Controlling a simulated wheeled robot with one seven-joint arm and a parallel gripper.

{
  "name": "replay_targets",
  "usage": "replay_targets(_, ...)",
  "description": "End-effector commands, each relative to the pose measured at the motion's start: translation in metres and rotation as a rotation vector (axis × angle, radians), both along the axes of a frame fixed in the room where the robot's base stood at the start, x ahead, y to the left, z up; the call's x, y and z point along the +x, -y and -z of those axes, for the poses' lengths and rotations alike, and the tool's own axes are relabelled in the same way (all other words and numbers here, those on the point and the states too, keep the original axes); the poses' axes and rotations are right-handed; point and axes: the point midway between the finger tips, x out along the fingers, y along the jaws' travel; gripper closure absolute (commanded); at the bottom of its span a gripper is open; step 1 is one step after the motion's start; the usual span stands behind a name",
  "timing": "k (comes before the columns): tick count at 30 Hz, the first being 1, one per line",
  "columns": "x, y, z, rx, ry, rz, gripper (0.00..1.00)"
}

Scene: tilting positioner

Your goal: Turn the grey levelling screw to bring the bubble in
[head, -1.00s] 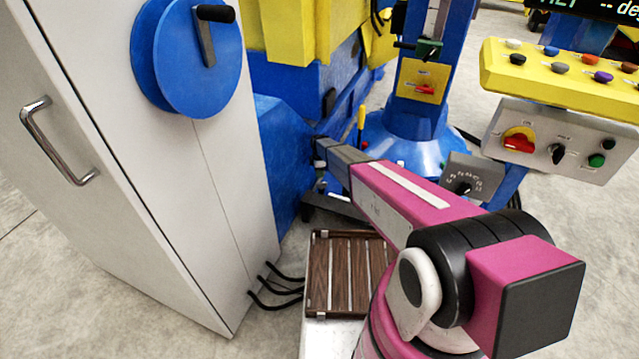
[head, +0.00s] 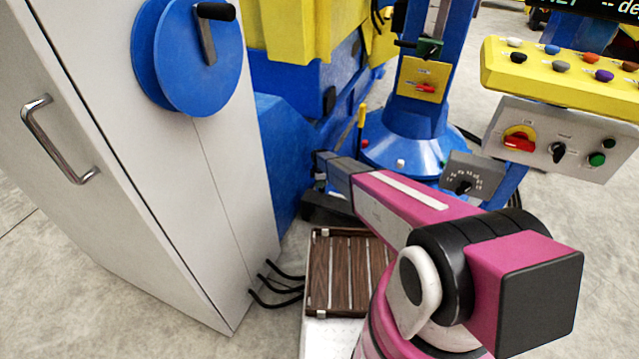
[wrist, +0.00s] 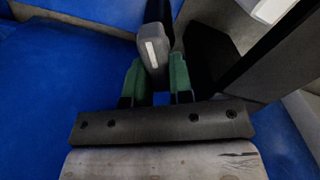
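My gripper shows in the wrist view (wrist: 157,80), with a green pad on each finger. A grey bar-like part with a white stripe (wrist: 153,52) stands between the pads and fills most of the gap. It looks like the grey levelling screw, but I cannot be sure. I cannot tell whether both pads touch it. In the head view my arm reaches low beside the blue machine base (head: 400,145), and its far end is partly hidden there. I cannot make out a bubble in either view.
A pale cabinet (head: 120,190) with a blue handwheel (head: 200,70) fills the left. A slatted wooden platform (head: 340,275) and black cables lie below my arm. A grey dial plate (head: 472,172) is close right of it. A yellow button panel (head: 560,75) and grey switch box (head: 560,140) stand at right.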

Motion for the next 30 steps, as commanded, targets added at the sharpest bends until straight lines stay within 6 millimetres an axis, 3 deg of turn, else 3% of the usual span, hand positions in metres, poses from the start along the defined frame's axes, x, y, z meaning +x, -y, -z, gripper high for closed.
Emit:
replay_targets(14, 0.0009, -0.0002, -0.0002, 0.000, 0.000, 0.053, 1.00)
replay_targets(30, 0.0060, 0.0004, -0.0004, 0.000, 0.000, 0.489, 1.00)
